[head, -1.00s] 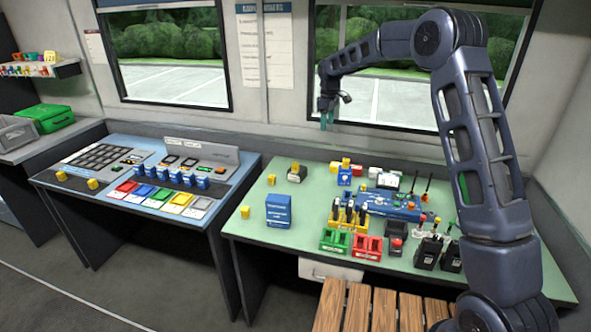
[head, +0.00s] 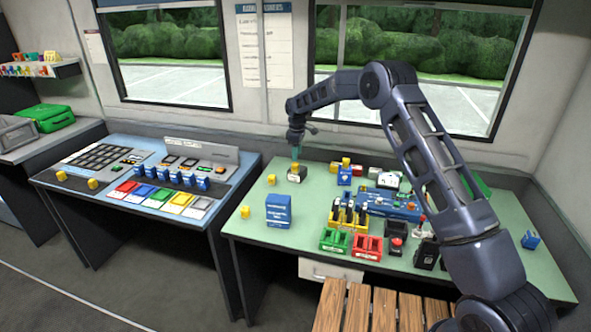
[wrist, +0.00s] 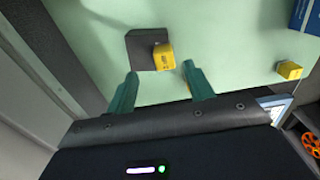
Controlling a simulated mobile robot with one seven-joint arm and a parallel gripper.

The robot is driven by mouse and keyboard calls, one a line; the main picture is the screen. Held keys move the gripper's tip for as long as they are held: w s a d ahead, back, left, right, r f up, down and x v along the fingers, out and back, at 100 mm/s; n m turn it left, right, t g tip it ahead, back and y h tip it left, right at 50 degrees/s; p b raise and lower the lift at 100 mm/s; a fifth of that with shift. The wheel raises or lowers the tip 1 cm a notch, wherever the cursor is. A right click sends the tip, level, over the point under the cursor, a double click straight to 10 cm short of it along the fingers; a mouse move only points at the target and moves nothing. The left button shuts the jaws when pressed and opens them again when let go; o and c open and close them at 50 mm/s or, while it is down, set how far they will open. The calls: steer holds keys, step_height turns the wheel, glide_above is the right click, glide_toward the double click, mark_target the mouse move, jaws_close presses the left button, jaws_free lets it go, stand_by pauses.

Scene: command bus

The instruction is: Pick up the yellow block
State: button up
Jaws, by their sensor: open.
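A yellow block (head: 296,168) sits on or against a small dark block (head: 297,177) at the back left of the green table. In the wrist view the yellow block (wrist: 164,57) overlaps the right side of the dark block (wrist: 138,47), just beyond my fingertips. My gripper (head: 295,156) is above them in the head view. Its two green fingers are open and empty in the wrist view (wrist: 160,71). Other yellow blocks stand on the table, one left of the dark block (head: 271,180) and one near the left edge (head: 245,212). The task's wording does not single one out.
A blue box (head: 279,211) stands at the front left of the green table (head: 314,207). Right of my gripper are a small blue holder (head: 344,176), a blue unit with levers (head: 392,205), green bins (head: 335,240) and red bins (head: 367,247). Table around the dark block is mostly clear.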

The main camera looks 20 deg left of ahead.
steer(key=shift+s+a+f, duration=0.1)
steer(key=shift+s+f, duration=0.05)
steer(key=shift+f, duration=1.5)
steer(key=shift+s+a+f, duration=0.1)
steer(key=shift+s+f, duration=0.05)
steer(key=shift+f, duration=1.5)
steer(key=c, duration=1.1)
jaws_close()
steer(key=shift+r, duration=0.1)
step_height(320, 180, up, 19)
glide_toward(295, 164)
steer(key=w+f, duration=0.1)
steer(key=f, duration=0.2)
steer(key=w+f, duration=0.1)
steer(key=f, duration=0.3)
steer(key=w+f, duration=0.1)
steer(key=f, duration=0.2)
steer(key=shift+w+d+f, duration=0.1)
steer(key=shift+f, duration=0.05)
